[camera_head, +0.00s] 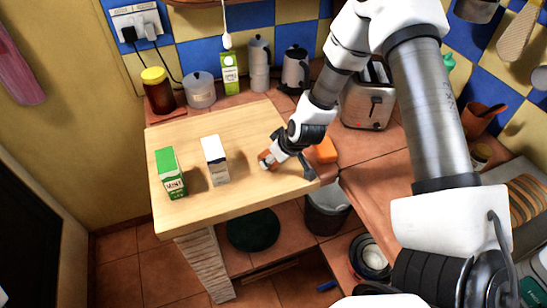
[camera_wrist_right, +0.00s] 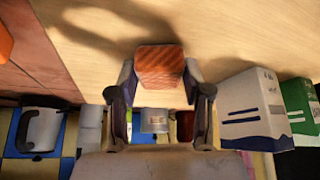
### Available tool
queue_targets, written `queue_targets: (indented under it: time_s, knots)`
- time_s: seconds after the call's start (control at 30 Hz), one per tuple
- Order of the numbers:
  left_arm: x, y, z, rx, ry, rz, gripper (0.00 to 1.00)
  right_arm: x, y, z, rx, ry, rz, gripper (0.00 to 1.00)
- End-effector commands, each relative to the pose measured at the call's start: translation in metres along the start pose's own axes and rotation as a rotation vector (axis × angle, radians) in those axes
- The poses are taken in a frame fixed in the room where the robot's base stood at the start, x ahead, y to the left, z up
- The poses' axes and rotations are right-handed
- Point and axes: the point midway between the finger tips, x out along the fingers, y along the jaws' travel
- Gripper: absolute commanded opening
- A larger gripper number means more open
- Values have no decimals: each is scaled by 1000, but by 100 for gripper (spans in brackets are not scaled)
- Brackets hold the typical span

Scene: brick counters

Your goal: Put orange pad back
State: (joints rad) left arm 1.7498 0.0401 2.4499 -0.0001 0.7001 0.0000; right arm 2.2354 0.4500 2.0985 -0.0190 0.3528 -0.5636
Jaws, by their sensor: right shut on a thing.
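My right gripper (camera_head: 267,161) is low over the right part of the light wooden board (camera_head: 235,120). It is shut on an orange-brown textured pad, whose end shows at the fingertips in the head view. In the right wrist view the pad (camera_wrist_right: 160,66) sits between the two fingers of the gripper (camera_wrist_right: 161,85). I cannot tell whether the pad touches the board. A brighter orange block (camera_head: 326,150) lies on the tiled counter just right of the board, partly behind my wrist; its edge shows in the right wrist view (camera_wrist_right: 4,42). My left gripper is not in view.
A green-and-white carton (camera_head: 171,174) and a white-and-blue carton (camera_head: 214,160) stand on the board, left of my gripper. A toaster (camera_head: 367,105), a kettle (camera_head: 295,70) and jars line the back counter. The board's middle is clear. A bin (camera_head: 327,208) stands below.

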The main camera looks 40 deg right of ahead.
Motion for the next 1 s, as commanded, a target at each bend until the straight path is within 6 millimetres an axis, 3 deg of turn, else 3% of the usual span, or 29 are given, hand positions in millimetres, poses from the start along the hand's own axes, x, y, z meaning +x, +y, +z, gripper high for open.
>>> queue_targets:
  time_s: [0.07, 0.1, 0.17, 0.57, 1.0]
  knots:
    - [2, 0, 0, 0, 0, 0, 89, 2, 0, 1, 0, 0, 0, 11]
    - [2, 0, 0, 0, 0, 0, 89, 2, 0, 1, 0, 0, 0, 52]
    - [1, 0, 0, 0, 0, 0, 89, 1, 0, 1, 0, 0, 0, 73]
    - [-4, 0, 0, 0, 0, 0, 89, -7, 0, -1, 0, 1, 0, 74]
    - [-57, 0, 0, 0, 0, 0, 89, -110, 0, -4, 5, 2, -2, 74]
